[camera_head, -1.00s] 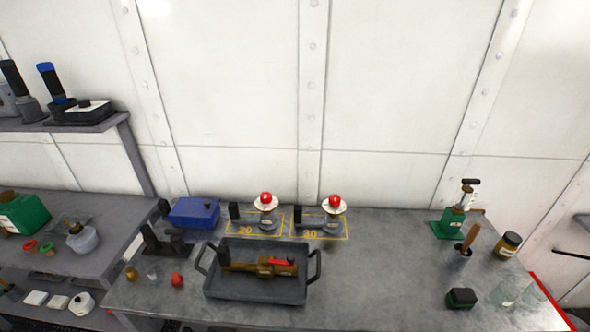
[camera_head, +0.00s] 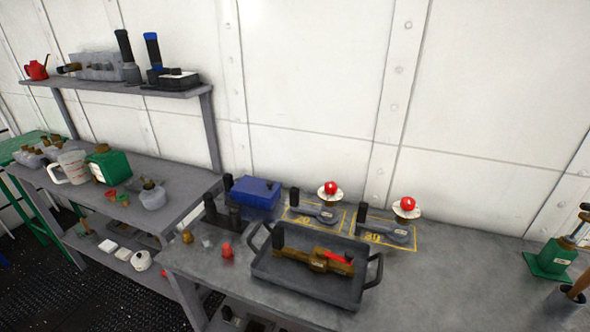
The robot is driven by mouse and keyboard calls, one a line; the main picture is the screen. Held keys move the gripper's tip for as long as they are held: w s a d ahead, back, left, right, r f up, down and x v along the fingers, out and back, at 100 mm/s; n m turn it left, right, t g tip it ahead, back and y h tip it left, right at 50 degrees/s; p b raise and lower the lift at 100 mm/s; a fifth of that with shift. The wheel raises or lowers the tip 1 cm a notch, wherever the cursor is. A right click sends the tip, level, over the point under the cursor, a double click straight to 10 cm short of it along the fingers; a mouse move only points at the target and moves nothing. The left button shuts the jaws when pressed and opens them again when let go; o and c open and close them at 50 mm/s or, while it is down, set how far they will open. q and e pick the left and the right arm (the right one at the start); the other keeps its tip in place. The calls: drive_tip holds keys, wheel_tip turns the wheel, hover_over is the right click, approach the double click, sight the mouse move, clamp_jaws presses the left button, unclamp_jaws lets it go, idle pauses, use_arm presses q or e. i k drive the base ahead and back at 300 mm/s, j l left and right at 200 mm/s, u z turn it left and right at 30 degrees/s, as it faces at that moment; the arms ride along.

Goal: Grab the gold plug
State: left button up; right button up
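A small gold plug (camera_head: 187,236) stands on the left front part of the grey workbench (camera_head: 430,290), near its left edge. A small clear or whitish piece (camera_head: 207,243) and a red plug (camera_head: 227,251) stand in a row to its right. Nothing covers the gold plug. Neither of my grippers shows in the head view.
A grey tray (camera_head: 262,268) holding a brass valve (camera_head: 318,259) lies right of the plugs. Black holders (camera_head: 222,216) and a blue box (camera_head: 253,194) stand behind them. A lower side bench (camera_head: 160,218) with a green can (camera_head: 108,164) is left.

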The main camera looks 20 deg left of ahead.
sight(188, 238)
drive_tip(key=u, duration=1.4)
drive_tip(key=i+j+z, duration=0.15)
drive_tip(key=j+z, duration=0.2)
drive_tip(key=j, duration=0.65)
drive_tip(key=j+z, duration=0.35)
drive_tip(key=j, duration=0.65)
drive_tip(key=i, duration=0.05)
